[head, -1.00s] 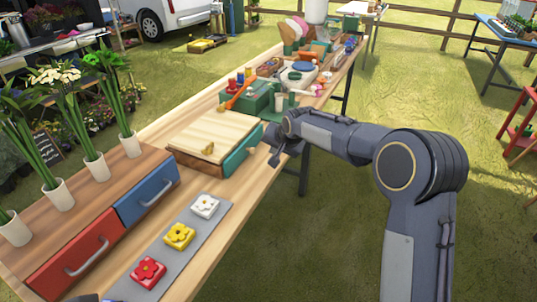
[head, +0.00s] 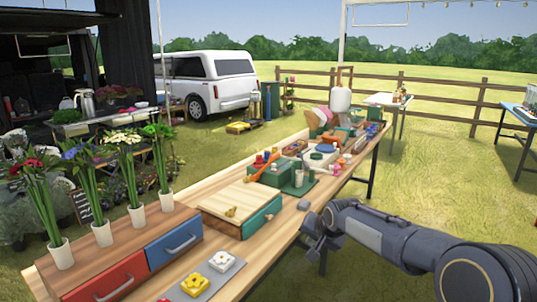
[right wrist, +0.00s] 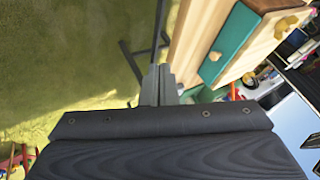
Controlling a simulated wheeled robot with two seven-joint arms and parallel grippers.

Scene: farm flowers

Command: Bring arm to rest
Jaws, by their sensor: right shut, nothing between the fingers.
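My right arm comes in from the lower right of the head view. Its gripper (head: 318,232) is shut and empty, just off the right edge of the long wooden table (head: 262,225). The gripper's shut fingers (right wrist: 161,85) also show in the right wrist view, with grass and a dark table leg behind them. My left gripper is not in the head view.
A wooden-topped box with a green drawer (head: 262,215) stands on the table near my right gripper. A unit with red (head: 105,280) and blue (head: 174,243) drawers bears several vases. A grey mat holds yellow (head: 194,284) and white (head: 222,260) flower tiles.

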